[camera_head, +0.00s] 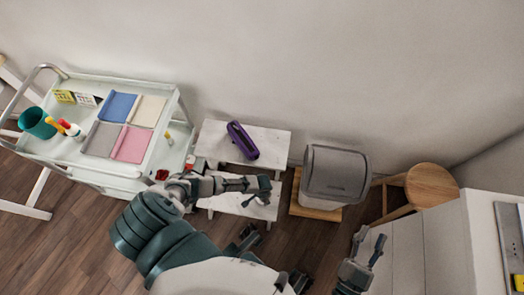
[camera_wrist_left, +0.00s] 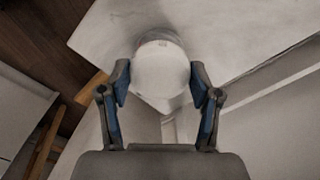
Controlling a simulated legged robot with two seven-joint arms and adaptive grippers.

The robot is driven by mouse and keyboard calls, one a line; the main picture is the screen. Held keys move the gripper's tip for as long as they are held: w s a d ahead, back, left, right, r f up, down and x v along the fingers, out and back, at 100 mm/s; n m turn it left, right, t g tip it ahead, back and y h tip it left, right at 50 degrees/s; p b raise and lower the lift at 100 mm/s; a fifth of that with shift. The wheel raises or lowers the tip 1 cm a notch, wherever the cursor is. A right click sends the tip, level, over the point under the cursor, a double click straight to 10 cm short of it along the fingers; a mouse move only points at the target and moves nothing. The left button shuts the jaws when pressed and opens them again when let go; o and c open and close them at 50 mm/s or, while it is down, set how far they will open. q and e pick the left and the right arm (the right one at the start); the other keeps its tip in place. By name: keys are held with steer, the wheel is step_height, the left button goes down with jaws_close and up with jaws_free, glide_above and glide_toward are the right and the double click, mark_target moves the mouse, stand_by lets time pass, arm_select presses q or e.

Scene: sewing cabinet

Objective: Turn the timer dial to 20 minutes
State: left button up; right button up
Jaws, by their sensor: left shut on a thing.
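The timer shows in the left wrist view as a white round dial (camera_wrist_left: 160,78) with a small dark mark near its far edge. It sits on a pale surface. My left gripper (camera_wrist_left: 160,84) has one finger on each side of the dial and is shut on it. In the head view my left gripper (camera_head: 262,188) is over the low white step bench, and the timer is hard to make out beneath it. My right gripper (camera_head: 369,247) is at lower right, its fingers apart, empty and away from the timer.
A purple object (camera_head: 242,140) lies on the bench's upper step (camera_head: 270,141). A grey covered case (camera_head: 336,172) and a round wooden stool (camera_head: 430,185) stand to the right. A cart (camera_head: 85,90) with coloured cloths stands left. A white cabinet (camera_head: 440,235) is near my right gripper.

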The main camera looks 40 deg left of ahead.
arm_select(q)
steer(key=o, duration=1.2)
steer(key=shift+c, duration=0.2)
steer(key=shift+r, duration=0.1)
step_height(320, 180, up, 12)
